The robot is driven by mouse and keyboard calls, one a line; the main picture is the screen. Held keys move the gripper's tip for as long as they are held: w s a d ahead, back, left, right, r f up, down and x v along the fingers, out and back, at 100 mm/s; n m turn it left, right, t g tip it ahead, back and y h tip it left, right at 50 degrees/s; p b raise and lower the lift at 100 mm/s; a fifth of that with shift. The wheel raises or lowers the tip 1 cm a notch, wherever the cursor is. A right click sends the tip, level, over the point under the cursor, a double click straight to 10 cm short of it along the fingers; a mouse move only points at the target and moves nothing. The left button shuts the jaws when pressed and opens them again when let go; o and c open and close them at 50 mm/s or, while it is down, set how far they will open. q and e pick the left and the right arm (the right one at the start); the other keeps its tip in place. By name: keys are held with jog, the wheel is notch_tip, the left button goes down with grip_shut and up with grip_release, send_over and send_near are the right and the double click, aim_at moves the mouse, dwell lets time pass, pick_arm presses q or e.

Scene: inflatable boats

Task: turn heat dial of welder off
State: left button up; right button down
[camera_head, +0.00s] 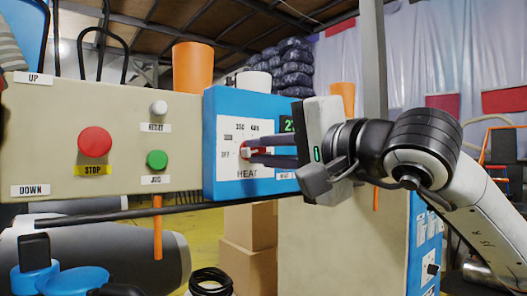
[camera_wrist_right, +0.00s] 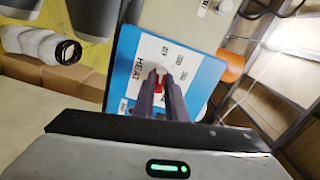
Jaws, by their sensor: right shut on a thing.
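The heat dial (camera_head: 245,151) is a small red and white knob on a white label marked HEAT, on the blue welder panel (camera_head: 212,120). The label shows OFF on the left and higher numbers along the top. My right gripper (camera_head: 249,151) comes in from the right and is shut on the dial. The right wrist view shows the dial (camera_wrist_right: 159,80) between the two dark fingertips, and they hide part of it. Which mark the dial points to cannot be told. My left gripper is not in view.
Left of the blue panel, a beige panel carries a red STOP button (camera_head: 95,142), a green JOG button (camera_head: 157,159) and a white RESET knob (camera_head: 159,108). A thin dark rod (camera_head: 130,211) runs below. Cardboard boxes (camera_head: 250,240) stand behind. A green display (camera_head: 287,125) is partly hidden by my gripper.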

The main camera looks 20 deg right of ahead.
jog(key=c, duration=1.8)
grip_release()
jog(key=b+v, duration=0.1)
jog(key=v, duration=0.9)
jog(key=shift+s, duration=0.15)
